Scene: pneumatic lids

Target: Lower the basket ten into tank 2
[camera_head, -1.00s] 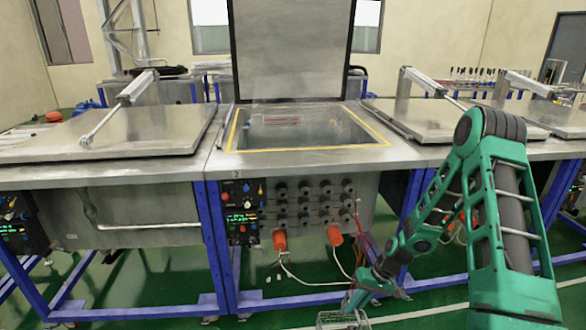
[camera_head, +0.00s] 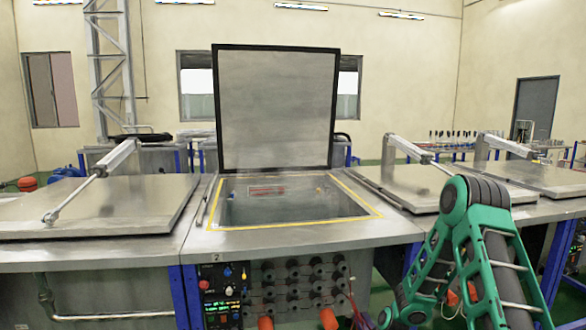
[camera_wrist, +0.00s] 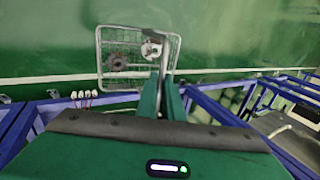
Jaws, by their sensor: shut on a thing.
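Tank 2 (camera_head: 222,241) is in the middle of the head view. Its lid (camera_head: 275,110) stands upright at the back, and the opening has a yellow border. A small "2" shows on its front. In the wrist view, my gripper (camera_wrist: 164,82) is shut on the wire basket (camera_wrist: 108,43), at the basket's near side. The basket holds a dark gear-like part (camera_wrist: 118,62) and a light metal part (camera_wrist: 151,49). Green floor shows below it. The basket and my gripper are out of the head view, below its lower edge. A number on the basket cannot be read.
Closed lids with pneumatic cylinders lie on the left tank (camera_head: 110,205) and the right tank (camera_head: 405,183). A control panel (camera_head: 221,290) and several knobs are on the front of tank 2. Blue frame bars (camera_wrist: 220,112) run close by my gripper in the wrist view.

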